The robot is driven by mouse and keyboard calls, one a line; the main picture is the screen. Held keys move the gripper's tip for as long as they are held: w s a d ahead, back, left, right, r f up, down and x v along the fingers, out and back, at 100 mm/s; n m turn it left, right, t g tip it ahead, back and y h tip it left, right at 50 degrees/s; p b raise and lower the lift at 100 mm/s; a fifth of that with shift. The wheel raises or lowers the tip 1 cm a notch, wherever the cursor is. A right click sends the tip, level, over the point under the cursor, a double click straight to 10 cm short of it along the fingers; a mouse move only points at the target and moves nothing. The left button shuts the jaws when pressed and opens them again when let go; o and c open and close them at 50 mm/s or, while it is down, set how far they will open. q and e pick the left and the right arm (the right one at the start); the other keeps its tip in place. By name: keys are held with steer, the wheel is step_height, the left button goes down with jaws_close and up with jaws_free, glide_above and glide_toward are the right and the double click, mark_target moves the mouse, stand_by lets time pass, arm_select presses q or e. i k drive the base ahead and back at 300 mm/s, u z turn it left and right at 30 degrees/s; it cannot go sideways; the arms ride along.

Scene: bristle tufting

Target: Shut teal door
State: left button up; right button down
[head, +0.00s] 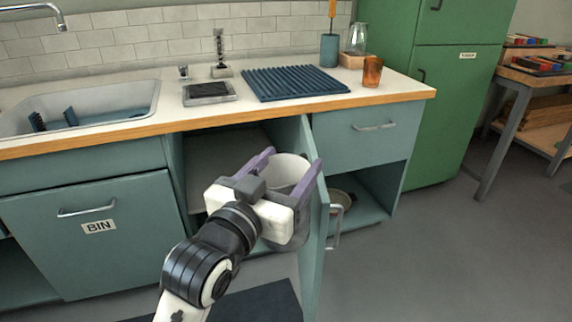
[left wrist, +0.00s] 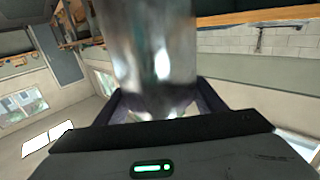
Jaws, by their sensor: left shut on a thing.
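The teal door (head: 315,245) stands wide open in the head view, swung out toward me from the lower cabinet. Its metal handle (head: 335,228) is on the outer face, at the right. The compartment (head: 225,150) behind it is open and dark. My left gripper (head: 284,174), with purple fingers, is just left of the door, in front of the compartment. It is shut on a shiny metal cylinder (head: 290,168), which also fills the space between the fingers in the left wrist view (left wrist: 148,50). I cannot tell whether the gripper touches the door. My right gripper is not in view.
The counter holds a sink (head: 80,105), a ribbed blue mat (head: 293,83), an amber cup (head: 372,71) and a glass jug (head: 358,40). A BIN door (head: 95,250) is at left. An open shelf (head: 365,205) with a bowl lies right of the door. Floor at right is clear.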

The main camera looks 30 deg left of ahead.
mark_target(310, 256)
steer(key=u, duration=2.95)
steer(key=k, duration=0.95)
steer(key=z, duration=1.55)
steer(key=i, duration=1)
